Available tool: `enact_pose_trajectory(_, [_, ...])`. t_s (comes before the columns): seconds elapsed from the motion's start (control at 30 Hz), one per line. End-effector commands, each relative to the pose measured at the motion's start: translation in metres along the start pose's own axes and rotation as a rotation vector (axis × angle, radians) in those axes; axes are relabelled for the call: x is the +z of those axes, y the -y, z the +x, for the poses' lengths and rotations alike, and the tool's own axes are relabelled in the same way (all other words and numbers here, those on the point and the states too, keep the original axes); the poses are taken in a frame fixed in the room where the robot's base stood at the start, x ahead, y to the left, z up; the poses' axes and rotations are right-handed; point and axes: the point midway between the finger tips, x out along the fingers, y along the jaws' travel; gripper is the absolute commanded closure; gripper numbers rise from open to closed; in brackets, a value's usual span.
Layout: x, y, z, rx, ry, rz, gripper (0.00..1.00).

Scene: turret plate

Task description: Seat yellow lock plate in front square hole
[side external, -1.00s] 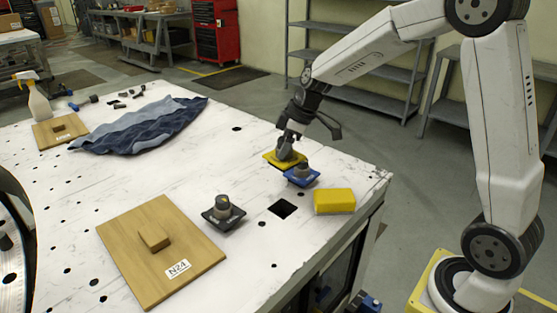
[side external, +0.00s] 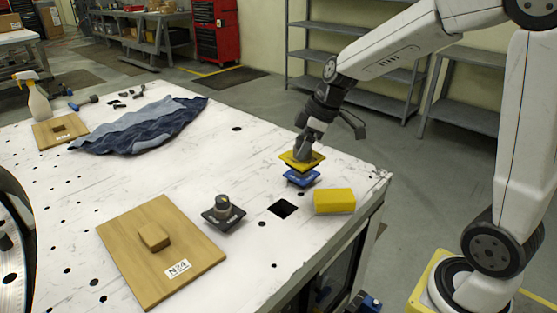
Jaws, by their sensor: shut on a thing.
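My gripper (side external: 303,151) is shut on the yellow lock plate (side external: 291,157), gripping it from above. The plate is held roughly level over the blue lock plate (side external: 301,179), and from this angle it covers the blue plate's knob. I cannot tell how large the gap between them is. The front square hole (side external: 283,209) is a dark, empty opening in the white table top (side external: 190,170), in front of and left of the held plate.
A black lock plate with a grey knob (side external: 222,213) stands left of the hole. A yellow block (side external: 334,201) lies to its right.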

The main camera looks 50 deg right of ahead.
Motion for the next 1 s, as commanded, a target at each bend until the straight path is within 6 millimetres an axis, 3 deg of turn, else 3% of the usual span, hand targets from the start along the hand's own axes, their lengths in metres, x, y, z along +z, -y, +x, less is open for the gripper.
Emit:
enact_pose_trajectory(0.47, [-0.002,0.000,0.007,-0.005,0.000,-0.009,1.00])
enact_pose_trajectory(1.0, [-0.017,0.001,0.069,-0.034,0.000,-0.084,1.00])
